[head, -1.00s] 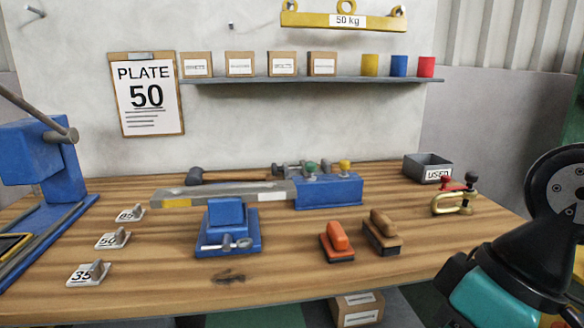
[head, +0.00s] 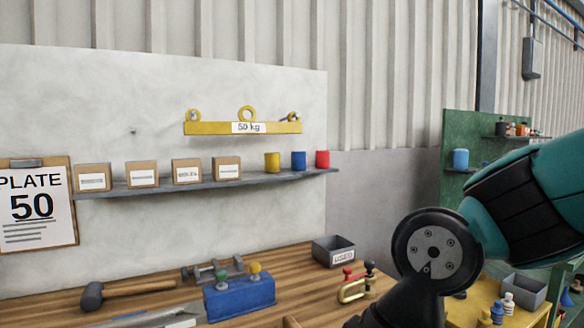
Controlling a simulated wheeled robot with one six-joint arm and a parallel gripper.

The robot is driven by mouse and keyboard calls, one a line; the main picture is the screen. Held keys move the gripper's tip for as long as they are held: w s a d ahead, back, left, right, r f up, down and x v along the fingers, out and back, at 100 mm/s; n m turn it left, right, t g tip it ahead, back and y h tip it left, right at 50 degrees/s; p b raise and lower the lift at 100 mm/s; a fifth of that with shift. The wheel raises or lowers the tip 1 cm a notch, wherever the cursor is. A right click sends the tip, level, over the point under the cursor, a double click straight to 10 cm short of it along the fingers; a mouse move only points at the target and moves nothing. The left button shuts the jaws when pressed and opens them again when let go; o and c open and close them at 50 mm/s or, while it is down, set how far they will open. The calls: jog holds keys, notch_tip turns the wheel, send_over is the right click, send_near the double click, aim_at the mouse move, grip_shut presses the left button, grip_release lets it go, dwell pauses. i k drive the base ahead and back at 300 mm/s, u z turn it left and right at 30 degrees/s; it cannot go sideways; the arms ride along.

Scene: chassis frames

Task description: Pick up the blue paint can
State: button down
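A blue can (head: 298,161) stands on the grey wall shelf (head: 250,179), between a yellow can (head: 272,162) and a red can (head: 322,159). Another blue can-like thing (head: 460,159), larger, stands on a shelf of the green board at the right. The frames do not show which of these is paint. My arm fills the lower right of the head view, with its black and teal links. My gripper is outside the picture.
The wooden bench (head: 345,299) holds a grey box marked USED (head: 333,251), a brass clamp (head: 357,287), a hammer (head: 105,293) and a blue block (head: 240,296). A yellow lifting bar (head: 243,126) hangs above the shelf. Small bottles (head: 508,303) stand on a yellow surface at right.

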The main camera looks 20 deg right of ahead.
aim_at(298, 159)
jog(key=z, duration=0.3)
jog(key=k, duration=0.5)
jog(key=z, duration=1.1)
jog(key=i, duration=0.85)
jog(key=u, duration=0.75)
jog(key=i, duration=0.5)
jog(key=u, duration=0.65)
